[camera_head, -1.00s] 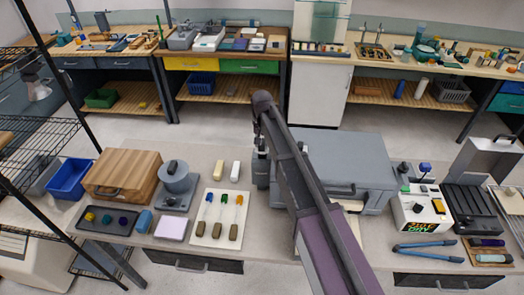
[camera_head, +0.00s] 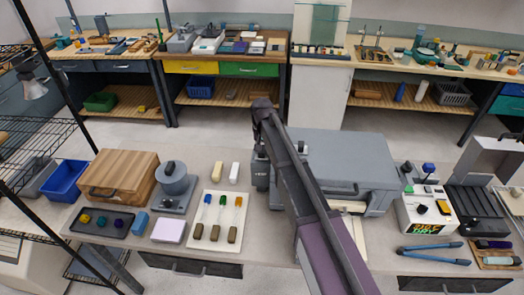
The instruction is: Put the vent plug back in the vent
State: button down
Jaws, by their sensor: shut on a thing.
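My gripper (camera_head: 261,174) points down at the left end of a large grey metal box (camera_head: 350,160), probably the kiln, on the near bench. My arm crosses in front of the box and hides part of it. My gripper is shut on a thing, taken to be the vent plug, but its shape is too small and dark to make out. No vent opening can be made out; whether the gripper or its load touches the box cannot be told.
Left of the gripper are a cream bottle (camera_head: 217,171), a white bottle (camera_head: 234,173), a white board (camera_head: 218,238) with coloured rods, and a grey round device (camera_head: 173,185). A display unit (camera_head: 425,211) and blue-handled tool (camera_head: 432,253) are at right.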

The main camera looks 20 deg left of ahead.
jog(key=shift+f, duration=0.2)
jog(key=shift+c, duration=2.1)
grip_release()
jog(key=shift+r, duration=0.15)
notch_tip(320, 180, up, 12)
jog(key=p, duration=1.2)
jog(key=shift+r, duration=0.1)
jog(key=s+d+m, duration=0.1)
jog(key=s+d, duration=0.1)
jog(key=d, duration=1)
jog(key=s+d, duration=0.3)
jog(key=d, duration=0.9)
jog(key=s+d, duration=0.6)
jog(key=d, duration=0.3)
jog(key=s+d+m, duration=0.1)
jog(key=s+d, duration=0.5)
jog(key=d, duration=0.4)
jog(key=shift+d+m, duration=0.2)
jog(key=shift+m, duration=0.1)
